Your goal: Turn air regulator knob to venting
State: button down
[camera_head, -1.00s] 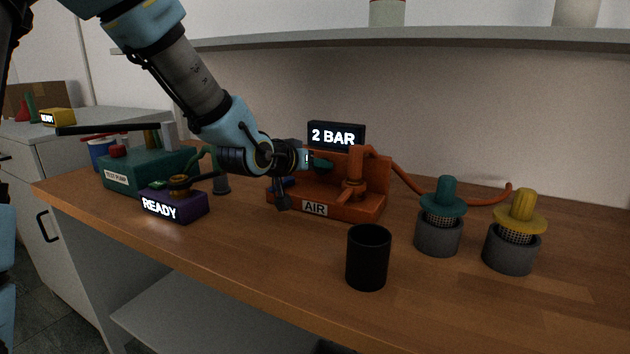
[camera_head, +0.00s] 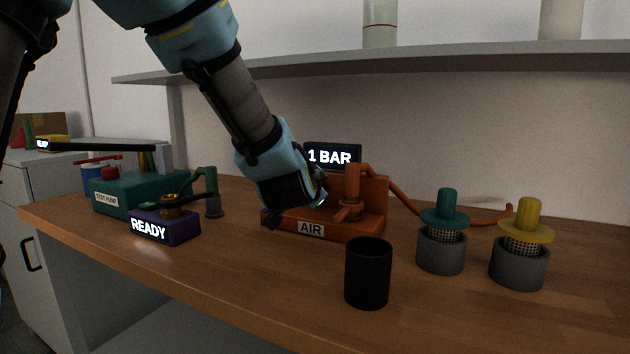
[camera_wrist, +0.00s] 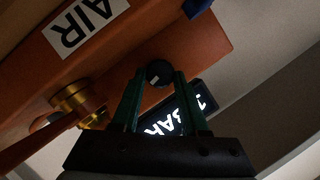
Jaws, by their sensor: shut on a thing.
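The orange air regulator stand (camera_head: 340,229) with its AIR label (camera_head: 311,229) sits on the bench in the head view. The display (camera_head: 345,157) behind it reads 1 BAR, partly covered by my arm. In the wrist view, my gripper (camera_wrist: 159,84) has its two green fingers shut on the round dark regulator knob (camera_wrist: 159,72), one finger on each side. The orange stand (camera_wrist: 190,52), a brass fitting (camera_wrist: 80,105) and the display (camera_wrist: 180,118) also show there, tilted. In the head view, my wrist hides the knob and the fingers.
A black cup (camera_head: 367,273) stands in front of the stand. Teal (camera_head: 446,205) and yellow (camera_head: 527,222) plungers in grey cups stand to the right. A purple READY box (camera_head: 163,228) and a green test pump (camera_head: 135,195) are left. A shelf (camera_head: 420,58) runs above.

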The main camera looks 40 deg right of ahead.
jog(key=shift+f+m+t+p, duration=0.1)
jog(key=shift+m+t+p, duration=0.45)
jog(key=shift+m, duration=0.25)
jog(key=shift+c, duration=2.1)
grip_release()
jog(key=shift+s, duration=0.1)
jog(key=v, duration=1)
jog(key=shift+s+a, duration=0.2)
jog(key=shift+s, duration=0.05)
